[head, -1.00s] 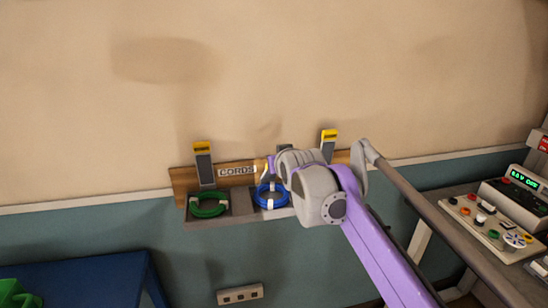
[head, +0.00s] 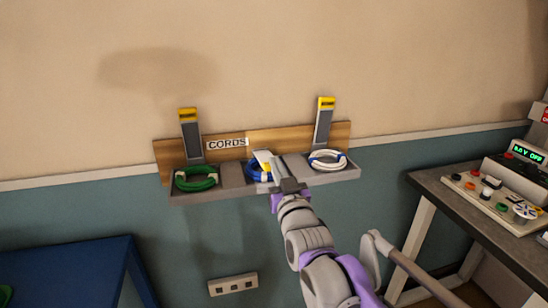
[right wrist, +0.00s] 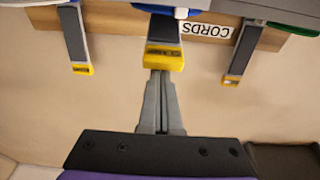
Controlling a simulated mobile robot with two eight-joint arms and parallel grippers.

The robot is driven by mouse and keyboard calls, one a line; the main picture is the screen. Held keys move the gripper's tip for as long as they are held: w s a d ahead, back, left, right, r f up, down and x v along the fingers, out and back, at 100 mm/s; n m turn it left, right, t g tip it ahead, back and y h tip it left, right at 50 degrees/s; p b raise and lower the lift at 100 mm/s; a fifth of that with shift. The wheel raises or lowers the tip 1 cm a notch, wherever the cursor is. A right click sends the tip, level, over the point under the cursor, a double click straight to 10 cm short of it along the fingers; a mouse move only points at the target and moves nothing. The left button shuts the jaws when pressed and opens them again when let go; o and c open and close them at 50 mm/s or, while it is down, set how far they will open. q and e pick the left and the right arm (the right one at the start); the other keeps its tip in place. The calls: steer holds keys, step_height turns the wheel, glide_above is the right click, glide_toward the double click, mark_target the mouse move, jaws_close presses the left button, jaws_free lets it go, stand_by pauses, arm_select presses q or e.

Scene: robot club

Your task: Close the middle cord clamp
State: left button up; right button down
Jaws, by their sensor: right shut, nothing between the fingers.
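The cord rack (head: 265,187) on the wall has three clamps. The middle clamp (head: 263,159) leans forward over the blue cord coil (head: 257,174), its yellow end near my fingertips. My right gripper (head: 277,160) is shut and empty just beside it, partly hiding the middle bay. In the right wrist view, the middle clamp's yellow end (right wrist: 164,57) is right at my closed fingertips (right wrist: 159,76); I cannot tell whether they touch. The left clamp (head: 190,135) and right clamp (head: 324,122) stand up against the wall. My left gripper is not in view.
A green coil (head: 196,178) lies in the left bay and a white coil (head: 327,160) in the right bay. A blue table (head: 75,268) is at lower left. A desk with a control panel (head: 495,200) is at right. The wall above is clear.

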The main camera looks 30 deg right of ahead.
steer(key=shift+s+a+f+t+h, duration=0.1)
steer(key=shift+s+f+t+h, duration=0.1)
steer(key=shift+f, duration=0.65)
steer(key=shift+s+f+t+h, duration=0.1)
steer(key=shift+f+t, duration=0.1)
steer(key=shift+f, duration=0.6)
steer(key=shift+f, duration=0.15)
